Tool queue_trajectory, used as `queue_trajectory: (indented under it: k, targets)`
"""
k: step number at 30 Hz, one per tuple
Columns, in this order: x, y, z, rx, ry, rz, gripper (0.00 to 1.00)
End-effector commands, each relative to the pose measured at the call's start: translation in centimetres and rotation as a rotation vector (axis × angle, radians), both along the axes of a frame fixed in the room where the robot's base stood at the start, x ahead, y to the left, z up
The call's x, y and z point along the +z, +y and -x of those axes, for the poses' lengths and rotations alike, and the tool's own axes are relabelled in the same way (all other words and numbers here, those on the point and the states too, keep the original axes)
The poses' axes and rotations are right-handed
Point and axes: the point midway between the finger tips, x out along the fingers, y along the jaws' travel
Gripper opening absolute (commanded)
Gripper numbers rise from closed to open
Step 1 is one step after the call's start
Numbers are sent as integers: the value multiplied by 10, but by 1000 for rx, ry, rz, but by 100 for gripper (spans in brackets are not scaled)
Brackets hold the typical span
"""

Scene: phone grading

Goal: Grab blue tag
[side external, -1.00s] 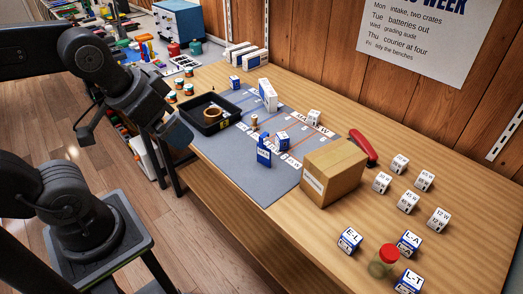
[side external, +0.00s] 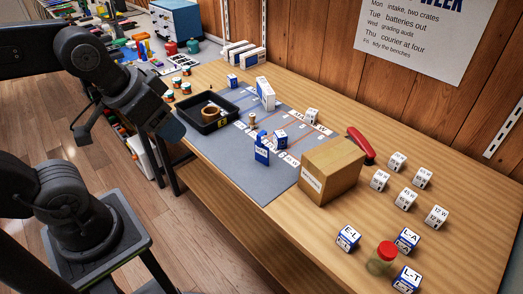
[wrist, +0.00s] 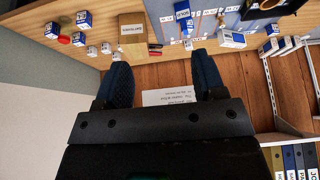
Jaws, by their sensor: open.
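A blue tag (side external: 262,153) with a white label stands upright on the grey mat (side external: 229,158), beside a blue-and-white cube (side external: 280,139). In the wrist view the blue tag (wrist: 182,10) shows near the top edge, beyond the fingers. My gripper (side external: 170,127) is left of the mat, off the table's front edge and apart from the tag. In the wrist view my gripper (wrist: 163,78) has its two dark blue fingers spread, with nothing between them but the wall and part of the notice behind.
A cardboard box (side external: 332,172) stands right of the tag, with a red stapler-like object (side external: 361,146) behind it. A black tray (side external: 207,112) holding a brown ring sits at the mat's left. A white box (side external: 265,93) stands behind. Several labelled cubes and a red-lidded jar (side external: 382,258) are at right.

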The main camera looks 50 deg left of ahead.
Motion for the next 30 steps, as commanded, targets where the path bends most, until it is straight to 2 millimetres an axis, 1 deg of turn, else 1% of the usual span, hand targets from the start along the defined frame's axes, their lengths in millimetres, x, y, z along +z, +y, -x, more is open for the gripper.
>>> queue_trajectory:
  k: [7, 11, 14, 16, 20, 21, 23, 24, 26, 27, 29, 30]
  targets:
    - [1, 0, -2, 13, 5, 5, 64]
    - [8, 2, -19, 105, 42, 36, 64]
    - [15, 5, -45, 251, 92, 79, 64]
    - [18, 7, -68, 375, 127, 108, 64]
    - [16, 11, -112, 617, 181, 149, 64]
    - [13, 12, -126, 692, 194, 159, 64]
    - [7, 14, -146, 805, 210, 169, 64]
    - [2, 15, -160, 883, 219, 175, 64]
    - [-7, 17, -181, 998, 226, 180, 64]
    - [-14, 18, -194, 1076, 230, 183, 64]
    - [-27, 19, -213, 1191, 228, 184, 64]
    - [-37, 20, -225, 1268, 226, 182, 64]
